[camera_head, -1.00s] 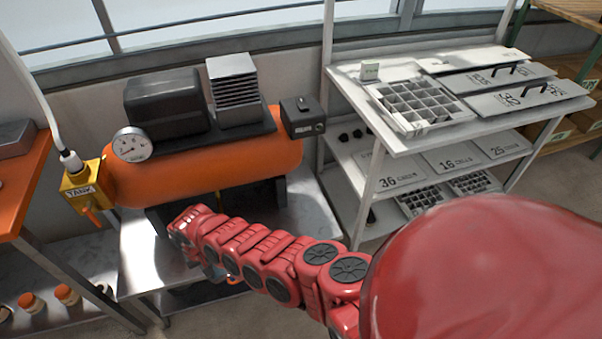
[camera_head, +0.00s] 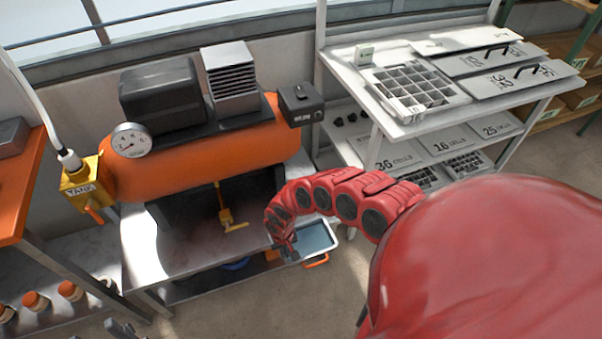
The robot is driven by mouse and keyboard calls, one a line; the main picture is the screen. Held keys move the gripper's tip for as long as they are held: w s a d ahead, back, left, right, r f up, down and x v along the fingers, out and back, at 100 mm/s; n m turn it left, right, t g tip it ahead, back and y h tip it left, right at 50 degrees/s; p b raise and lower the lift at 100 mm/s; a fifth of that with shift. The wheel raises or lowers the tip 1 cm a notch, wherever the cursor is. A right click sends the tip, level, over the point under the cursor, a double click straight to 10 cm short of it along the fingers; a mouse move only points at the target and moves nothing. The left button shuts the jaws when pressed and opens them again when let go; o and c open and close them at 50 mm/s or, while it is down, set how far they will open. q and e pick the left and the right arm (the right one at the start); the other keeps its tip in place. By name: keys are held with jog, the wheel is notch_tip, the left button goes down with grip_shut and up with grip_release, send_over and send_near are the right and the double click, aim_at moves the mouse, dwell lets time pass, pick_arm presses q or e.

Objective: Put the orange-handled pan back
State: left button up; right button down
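A shallow grey pan (camera_head: 318,236) with an orange handle (camera_head: 317,261) shows at the right front corner of the metal bench under the orange compressor tank. The handle points toward the floor in front. My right gripper (camera_head: 287,246) is at the pan's left side and overlaps it in the picture. Its fingers are small and dark, so I cannot tell whether they are shut on the pan. Whether the pan rests on anything is also unclear.
The orange tank (camera_head: 200,155) stands on the metal bench (camera_head: 185,240), with a yellow valve lever (camera_head: 232,225) below it. A blue item (camera_head: 237,264) lies under the bench top. A white rack (camera_head: 395,130) with a cell tray stands at right. Floor is clear between.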

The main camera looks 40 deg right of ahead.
jog(key=shift+s+d, duration=0.5)
jog(key=shift+d, duration=0.05)
jog(key=shift+d+f, duration=0.15)
jog(key=shift+d, duration=0.05)
jog(key=w+b, duration=0.1)
jog(key=w, duration=0.1)
jog(key=w+d+b, duration=0.1)
jog(key=w, duration=0.1)
jog(key=w+d+f+b, duration=0.1)
jog(key=w, duration=0.2)
jog(key=shift+d, duration=0.15)
jog(key=w+b, duration=0.2)
jog(key=w+d+b, duration=0.1)
jog(key=w, duration=0.1)
jog(key=w+d+f+b, duration=0.1)
jog(key=w+b, duration=0.1)
jog(key=shift+d+b, duration=0.15)
jog(key=shift+b, duration=0.15)
jog(key=shift+w+d+r+b, duration=0.2)
jog(key=shift+w+d+b, duration=0.05)
jog(key=shift+w+b, duration=0.35)
jog(key=shift+b, duration=0.05)
jog(key=shift+w+f+b, duration=0.15)
jog(key=shift+f+b, duration=0.45)
jog(key=shift+f, duration=0.25)
jog(key=shift+w+f+b, duration=0.1)
jog(key=shift+f+b, duration=0.5)
jog(key=shift+f, duration=0.2)
